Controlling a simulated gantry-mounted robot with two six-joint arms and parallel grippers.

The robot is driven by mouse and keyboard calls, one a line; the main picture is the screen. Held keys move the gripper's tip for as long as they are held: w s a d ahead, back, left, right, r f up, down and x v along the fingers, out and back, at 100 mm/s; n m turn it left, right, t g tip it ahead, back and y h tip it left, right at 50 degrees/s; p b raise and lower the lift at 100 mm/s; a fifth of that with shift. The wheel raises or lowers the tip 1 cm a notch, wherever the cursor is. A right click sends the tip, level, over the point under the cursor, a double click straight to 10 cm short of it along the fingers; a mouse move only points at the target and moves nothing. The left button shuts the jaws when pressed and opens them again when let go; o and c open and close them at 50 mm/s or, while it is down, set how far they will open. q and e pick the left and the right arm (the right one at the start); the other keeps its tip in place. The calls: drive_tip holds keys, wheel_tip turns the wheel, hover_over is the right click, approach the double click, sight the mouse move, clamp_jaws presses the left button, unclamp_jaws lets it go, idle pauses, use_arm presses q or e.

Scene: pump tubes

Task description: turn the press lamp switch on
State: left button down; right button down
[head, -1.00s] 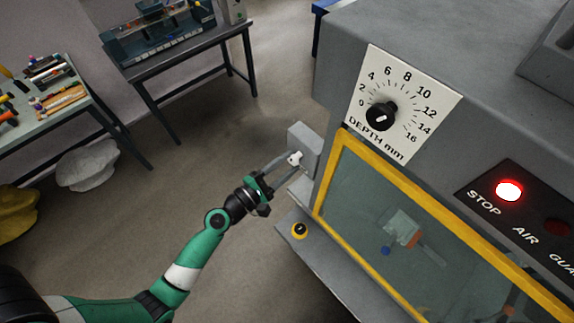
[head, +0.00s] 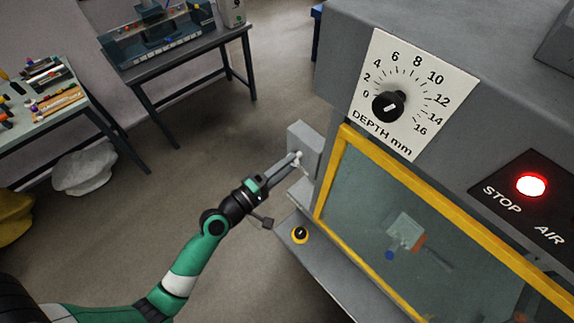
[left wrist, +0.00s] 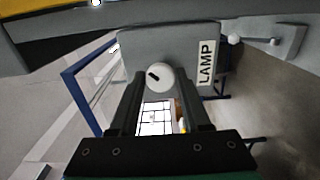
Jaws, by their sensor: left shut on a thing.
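The lamp switch is a round white knob with a dark mark (left wrist: 153,78) on a grey box labelled LAMP (left wrist: 206,66). In the head view the grey box (head: 306,138) sits on the press's left side. My left gripper (head: 297,157) reaches that box, its fingertips at the knob. In the left wrist view my left gripper's two dark fingers (left wrist: 163,80) are on either side of the knob, shut on it. The knob's mark points to the upper left there. My right gripper is in neither view.
The grey press has a yellow-framed guard window (head: 327,190), a depth dial (head: 388,105) and a lit red STOP lamp (head: 531,186). Side tables stand at the back left.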

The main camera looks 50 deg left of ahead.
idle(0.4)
use_arm(q)
drive_tip(key=shift+c, duration=1.9)
unclamp_jaws()
drive_tip(key=s+b, duration=0.3)
drive_tip(key=s, duration=0.8)
drive_tip(key=shift+s+d, duration=0.15)
drive_tip(key=shift+s, duration=0.2)
